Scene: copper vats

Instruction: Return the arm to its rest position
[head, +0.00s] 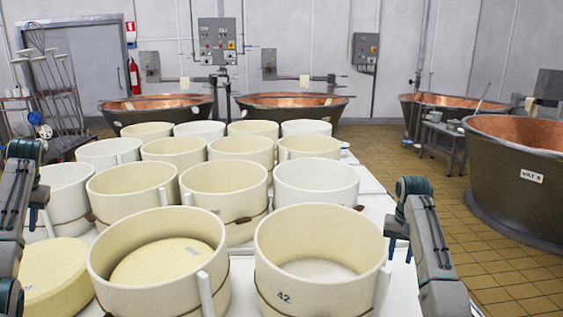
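My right arm comes in at the right, with its gripper (399,243) beside the right edge of the white table. It hangs clear of the nearest mould and nothing shows in it. Its fingers are small and seen from behind, so their gap is unclear. My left arm comes in at the left edge. Its gripper (37,205) is partly hidden by the arm and lies near a white mould (68,190). Whether it is open or shut does not show.
Several cream hoop moulds crowd the white table (376,209); the nearest is marked 42 (318,245). A cheese wheel (55,275) lies at the front left, another inside a mould (160,262). Copper vats (520,180) stand behind and right. Tiled floor (480,250) is free at right.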

